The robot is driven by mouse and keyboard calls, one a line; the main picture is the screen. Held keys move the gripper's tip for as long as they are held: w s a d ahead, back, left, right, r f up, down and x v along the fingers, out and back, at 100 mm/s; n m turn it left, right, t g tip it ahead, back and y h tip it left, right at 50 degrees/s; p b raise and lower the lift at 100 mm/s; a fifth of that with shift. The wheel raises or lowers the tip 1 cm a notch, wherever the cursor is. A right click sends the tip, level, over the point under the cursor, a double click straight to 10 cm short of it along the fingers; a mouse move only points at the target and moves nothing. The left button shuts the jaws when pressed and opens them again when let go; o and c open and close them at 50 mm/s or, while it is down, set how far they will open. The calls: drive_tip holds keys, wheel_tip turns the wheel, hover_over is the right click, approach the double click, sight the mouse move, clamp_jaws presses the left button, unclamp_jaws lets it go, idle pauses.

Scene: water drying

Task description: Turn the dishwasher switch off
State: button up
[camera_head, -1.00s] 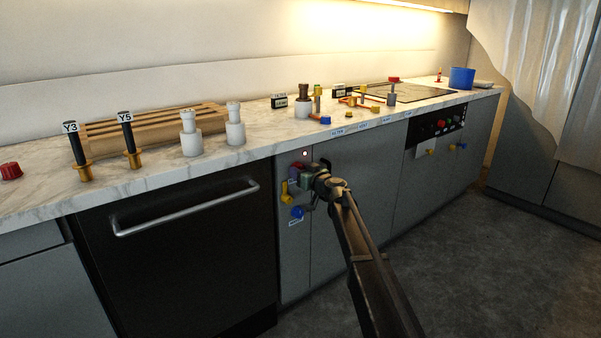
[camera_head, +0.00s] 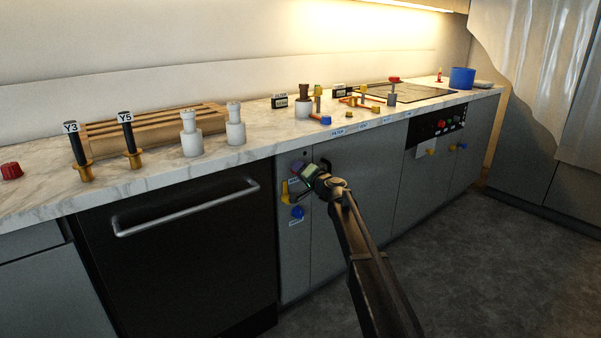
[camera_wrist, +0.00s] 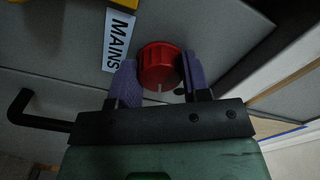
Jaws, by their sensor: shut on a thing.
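A red ribbed knob (camera_wrist: 160,66) sits on the grey cabinet panel beside a white label reading MAINS (camera_wrist: 118,40). My gripper (camera_wrist: 160,62) has its two purple fingers closed on either side of the knob. In the head view my gripper (camera_head: 299,172) is at the narrow panel just right of the dark dishwasher front (camera_head: 180,265), where it hides the knob. A small round indicator (camera_head: 305,153) above it is dark.
A yellow handle (camera_head: 285,191) and a blue knob (camera_head: 297,212) sit close below my gripper on the same panel. A black cabinet handle (camera_wrist: 22,110) is near the wrist. The counter edge (camera_head: 255,156) runs above. The floor in front is clear.

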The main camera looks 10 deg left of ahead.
drive_tip(key=shift+m, duration=1.9)
drive_tip(key=shift+s, duration=0.1)
drive_tip(key=o, duration=0.9)
drive_tip(key=shift+d, duration=0.1)
drive_tip(key=v, duration=1)
drive_tip(key=shift+s+d, duration=0.2)
drive_tip(key=shift+s, duration=0.05)
